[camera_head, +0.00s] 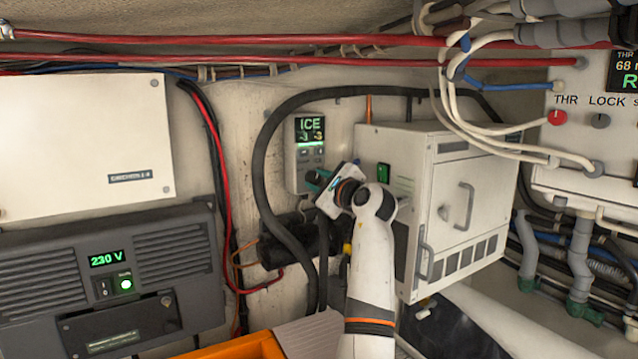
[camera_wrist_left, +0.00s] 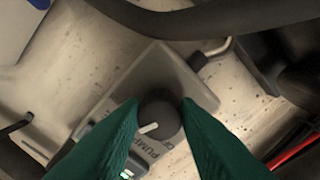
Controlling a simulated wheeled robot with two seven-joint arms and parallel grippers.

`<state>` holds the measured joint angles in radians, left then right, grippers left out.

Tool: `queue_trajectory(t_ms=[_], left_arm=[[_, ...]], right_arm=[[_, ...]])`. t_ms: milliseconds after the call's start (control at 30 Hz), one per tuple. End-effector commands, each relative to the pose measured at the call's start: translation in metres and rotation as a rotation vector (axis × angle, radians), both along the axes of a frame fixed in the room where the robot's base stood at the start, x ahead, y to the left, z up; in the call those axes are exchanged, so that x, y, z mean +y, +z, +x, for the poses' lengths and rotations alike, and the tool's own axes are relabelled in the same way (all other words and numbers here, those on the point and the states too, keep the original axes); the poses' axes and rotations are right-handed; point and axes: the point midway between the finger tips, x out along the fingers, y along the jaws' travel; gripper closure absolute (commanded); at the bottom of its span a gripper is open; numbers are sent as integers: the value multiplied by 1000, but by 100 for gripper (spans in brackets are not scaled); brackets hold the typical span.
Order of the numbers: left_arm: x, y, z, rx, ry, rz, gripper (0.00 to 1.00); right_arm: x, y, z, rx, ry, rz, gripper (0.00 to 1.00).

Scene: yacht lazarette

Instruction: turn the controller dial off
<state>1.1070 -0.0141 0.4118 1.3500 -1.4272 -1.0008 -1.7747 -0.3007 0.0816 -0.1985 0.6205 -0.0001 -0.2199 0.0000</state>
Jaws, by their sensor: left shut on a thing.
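The controller (camera_head: 309,153) is a grey box on the wall with a lit screen reading ICE and -3 -3. In the left wrist view its grey face (camera_wrist_left: 185,80) carries a round black dial (camera_wrist_left: 160,112) with a white pointer mark. The mark points to the lower left, near printed lettering that looks like PUMP; other letters are partly covered. My left gripper (camera_head: 315,181) is at the controller's lower part, its green fingers on both sides of the dial, shut on it. In the head view the gripper hides the dial. My right gripper is not in view.
A thick black hose (camera_head: 262,150) loops left of and above the controller. A white louvred box (camera_head: 445,195) with handles stands close on the right. A dark 230 V unit (camera_head: 110,275) and an orange bin (camera_head: 250,348) are at the lower left.

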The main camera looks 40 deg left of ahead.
Motion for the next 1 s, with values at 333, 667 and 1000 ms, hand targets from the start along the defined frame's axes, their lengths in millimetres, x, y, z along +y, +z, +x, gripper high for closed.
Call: queue_trajectory(t_ms=[333,667,1000], left_arm=[[0,-3,0,-231,3,-67,94],[1,-3,0,-533,3,-155,94],[0,-3,0,-842,4,-247,94]], right_arm=[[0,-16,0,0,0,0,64],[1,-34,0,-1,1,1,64],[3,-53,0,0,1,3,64]])
